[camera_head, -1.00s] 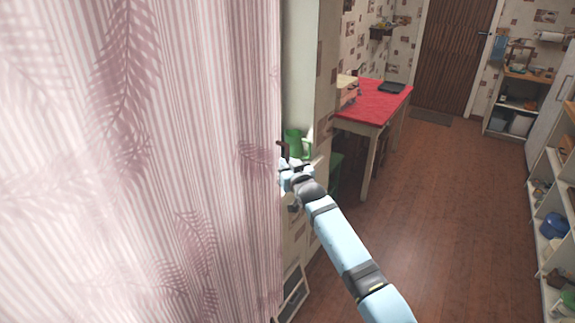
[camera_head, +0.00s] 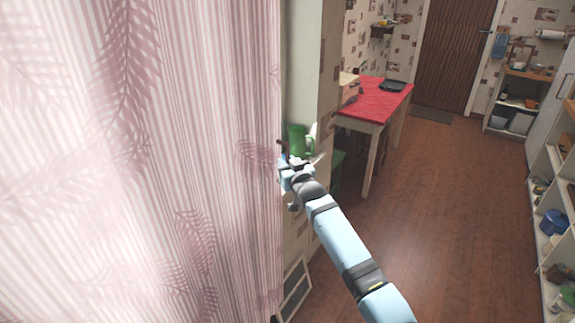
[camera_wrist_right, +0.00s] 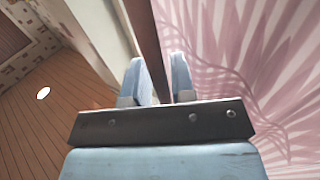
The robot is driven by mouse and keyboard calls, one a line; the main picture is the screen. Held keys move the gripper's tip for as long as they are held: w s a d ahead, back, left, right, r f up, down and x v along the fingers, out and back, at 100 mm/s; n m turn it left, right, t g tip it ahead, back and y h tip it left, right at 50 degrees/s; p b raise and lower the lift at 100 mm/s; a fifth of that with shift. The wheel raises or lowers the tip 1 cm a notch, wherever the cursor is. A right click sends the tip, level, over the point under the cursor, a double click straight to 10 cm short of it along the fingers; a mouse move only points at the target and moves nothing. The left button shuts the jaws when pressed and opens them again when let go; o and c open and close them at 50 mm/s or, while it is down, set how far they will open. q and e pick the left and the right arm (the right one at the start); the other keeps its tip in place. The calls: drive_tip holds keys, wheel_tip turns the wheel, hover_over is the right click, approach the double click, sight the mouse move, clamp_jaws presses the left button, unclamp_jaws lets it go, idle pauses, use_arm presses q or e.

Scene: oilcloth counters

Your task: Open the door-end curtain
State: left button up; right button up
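The pale pink striped curtain (camera_head: 130,150) with darker leaf prints fills the left half of the head view. Its right edge hangs near the picture's middle. A dark bar (camera_wrist_right: 147,30) stands along that edge; its tip shows in the head view (camera_head: 281,147). My right gripper (camera_head: 284,166) is at this edge. In the right wrist view its fingers (camera_wrist_right: 162,78) lie on both sides of the bar, close against it, with the curtain on the right. The exact finger contact is partly hidden. My left gripper is not in view.
Right behind the curtain edge are a pale wall end (camera_head: 303,60) and a green pitcher-like item (camera_head: 296,137). A red-topped table (camera_head: 372,100) stands beyond. Shelves (camera_head: 553,215) line the right side. The brown floor (camera_head: 450,200) between is clear.

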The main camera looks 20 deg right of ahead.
drive_tip(key=shift+s, duration=0.1)
drive_tip(key=s+d+b, duration=0.1)
drive_tip(key=s+b, duration=0.1)
drive_tip(key=s, duration=1.1)
drive_tip(key=shift+s, duration=0.35)
drive_tip(key=s+a+f+n+g+p, duration=0.1)
drive_tip(key=s+a+f+g, duration=0.2)
drive_tip(key=s+f, duration=1.05)
drive_tip(key=s+a+f+g, duration=0.1)
drive_tip(key=s+f, duration=0.2)
drive_tip(key=s, duration=0.4)
drive_tip(key=s+a+f+g+y, duration=0.1)
drive_tip(key=s+a+f, duration=0.1)
drive_tip(key=s+f, duration=0.2)
drive_tip(key=s+a+f+n+g+y+p, duration=0.1)
drive_tip(key=s+f, duration=0.3)
drive_tip(key=s, duration=0.7)
drive_tip(key=shift+a+f+g, duration=0.15)
drive_tip(key=shift+f+g, duration=0.05)
drive_tip(key=shift+g, duration=0.3)
